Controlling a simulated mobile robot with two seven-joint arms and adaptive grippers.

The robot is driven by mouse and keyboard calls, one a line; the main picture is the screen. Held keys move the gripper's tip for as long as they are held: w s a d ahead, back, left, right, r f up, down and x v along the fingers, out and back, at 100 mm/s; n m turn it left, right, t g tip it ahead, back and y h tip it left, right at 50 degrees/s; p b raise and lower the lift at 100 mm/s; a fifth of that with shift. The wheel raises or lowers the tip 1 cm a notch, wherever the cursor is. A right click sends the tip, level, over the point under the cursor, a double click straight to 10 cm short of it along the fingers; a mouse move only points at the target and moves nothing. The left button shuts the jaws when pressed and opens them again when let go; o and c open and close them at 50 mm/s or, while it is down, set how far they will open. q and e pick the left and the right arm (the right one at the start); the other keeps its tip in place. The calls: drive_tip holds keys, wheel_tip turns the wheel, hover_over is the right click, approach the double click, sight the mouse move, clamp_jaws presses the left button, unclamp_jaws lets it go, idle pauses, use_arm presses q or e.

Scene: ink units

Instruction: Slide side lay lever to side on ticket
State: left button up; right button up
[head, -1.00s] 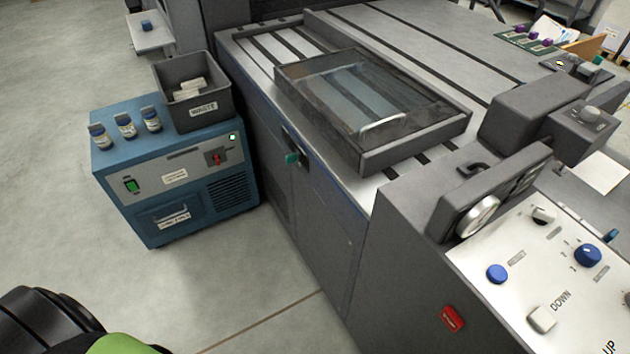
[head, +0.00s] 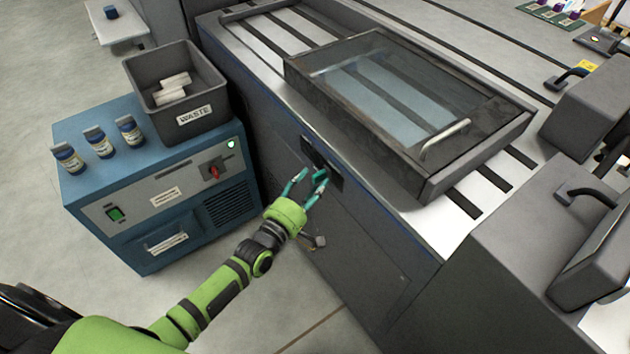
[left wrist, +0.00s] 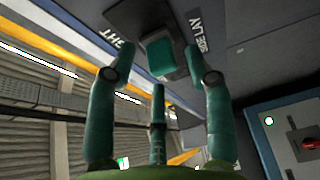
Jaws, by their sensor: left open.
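The side lay lever has a teal knob (head: 320,174) on a dark plate (head: 336,182) in the side of the grey machine. In the left wrist view the knob (left wrist: 160,57) shows close up, with lettering reading "SIDE LAY" and letters ending in "HT" on either side. My left gripper (head: 311,177) is open at the lever. In the left wrist view its fingers (left wrist: 158,62) stand to the left, right and below the knob; whether any touches it, I cannot tell. I cannot make out a ticket. My right gripper is out of view.
A blue cabinet (head: 130,215) with a grey WASTE bin (head: 170,65) and several small bottles stands left of my forearm. A glass-topped frame with a handle (head: 445,140) lies on the machine top above the lever. Floor is clear at the bottom.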

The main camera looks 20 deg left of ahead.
use_arm(q)
drive_tip(key=shift+w+d, duration=0.15)
drive_tip(key=shift+w, duration=0.35)
drive_tip(key=shift+w+f, duration=0.1)
drive_tip(key=shift+w, duration=0.3)
